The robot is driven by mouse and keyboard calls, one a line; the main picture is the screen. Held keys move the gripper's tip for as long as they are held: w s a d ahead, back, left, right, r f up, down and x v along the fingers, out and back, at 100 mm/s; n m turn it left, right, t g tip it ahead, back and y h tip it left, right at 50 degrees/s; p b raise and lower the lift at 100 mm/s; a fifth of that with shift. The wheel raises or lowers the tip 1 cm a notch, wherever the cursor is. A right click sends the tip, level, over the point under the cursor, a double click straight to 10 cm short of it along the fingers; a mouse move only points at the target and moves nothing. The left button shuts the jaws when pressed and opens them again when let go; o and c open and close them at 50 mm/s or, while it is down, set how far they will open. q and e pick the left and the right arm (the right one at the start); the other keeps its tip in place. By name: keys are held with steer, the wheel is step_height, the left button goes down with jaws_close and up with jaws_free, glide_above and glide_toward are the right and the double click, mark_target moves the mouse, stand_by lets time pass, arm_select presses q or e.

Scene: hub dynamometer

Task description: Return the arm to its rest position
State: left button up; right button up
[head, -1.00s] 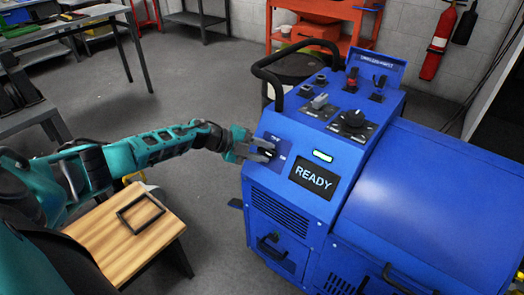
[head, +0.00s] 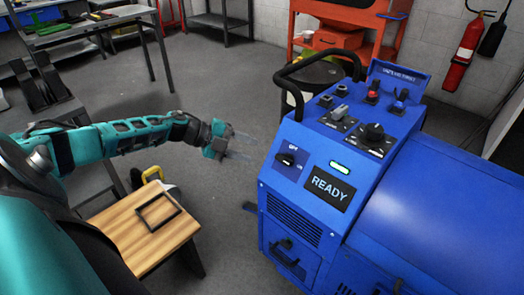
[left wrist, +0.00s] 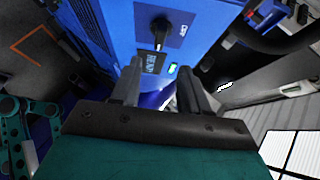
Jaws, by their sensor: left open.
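My left arm reaches in from the left in the head view. Its teal and grey gripper (head: 240,146) is open and empty, in the air to the left of the blue dynamometer console (head: 300,222). The gripper is apart from the black rotary switch (head: 286,160) on the console's front panel. In the left wrist view the two grey fingers stand apart with nothing between them, and the switch (left wrist: 160,30) shows beyond them. My right gripper is not in view.
A wooden-topped stool (head: 130,235) with a dark frame on it stands below my left arm. A black handle bar (head: 290,85) curves from the console's back left. A workbench (head: 80,37) and an orange cart (head: 350,32) stand behind. Grey floor lies open between.

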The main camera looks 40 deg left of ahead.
arm_select(q)
steer(key=shift+v, duration=0.85)
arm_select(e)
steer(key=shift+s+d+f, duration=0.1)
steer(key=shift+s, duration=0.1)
arm_select(q)
steer(key=s+d+f+n+t+p, duration=0.1)
steer(key=s+d+n, duration=0.15)
steer(key=d, duration=0.35)
steer(key=s+d+f+n+t+y+p, duration=0.1)
steer(key=d+f+n+t+p, duration=0.1)
steer(key=d+n, duration=0.35)
steer(key=s+d+f+n+t+p, duration=0.1)
steer(key=d, duration=0.6)
steer(key=s+d+f+n+g+y+p, duration=0.2)
steer(key=s+d+n+y, duration=0.3)
steer(key=s+n, duration=0.6)
steer(key=shift+s+d+p, duration=0.6)
steer(key=shift+d, duration=0.45)
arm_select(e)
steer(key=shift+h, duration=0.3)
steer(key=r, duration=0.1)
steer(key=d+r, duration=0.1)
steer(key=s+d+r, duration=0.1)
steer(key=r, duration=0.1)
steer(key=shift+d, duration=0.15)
